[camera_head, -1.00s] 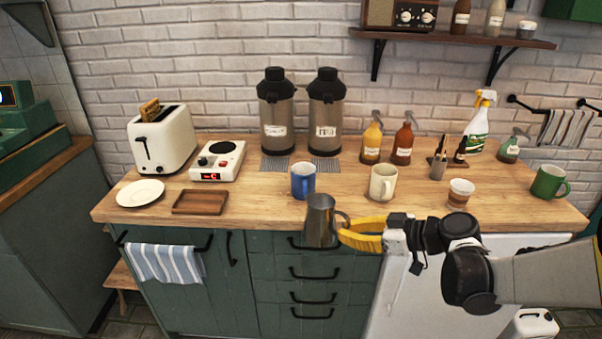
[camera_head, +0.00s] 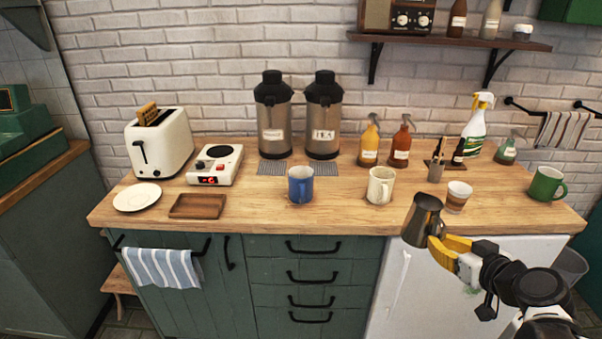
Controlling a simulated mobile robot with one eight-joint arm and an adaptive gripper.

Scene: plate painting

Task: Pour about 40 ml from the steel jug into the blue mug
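The steel jug (camera_head: 422,219) is held by my gripper (camera_head: 437,243) at the front right, in front of the counter edge. The jug is slightly tilted. The yellow fingers are shut at its handle side; the exact grip on the handle is partly hidden. The blue mug (camera_head: 300,185) stands upright on the counter at the middle, well to the left of the jug. The inside of the jug and the liquid in the mug cannot be made out.
A cream mug (camera_head: 381,186) stands between the blue mug and the jug. A striped cup (camera_head: 457,197) and a green mug (camera_head: 546,185) are to the right. Two dispensers (camera_head: 323,115) stand behind the blue mug. A wooden tray (camera_head: 173,212) lies left. The counter front (camera_head: 290,219) is clear.

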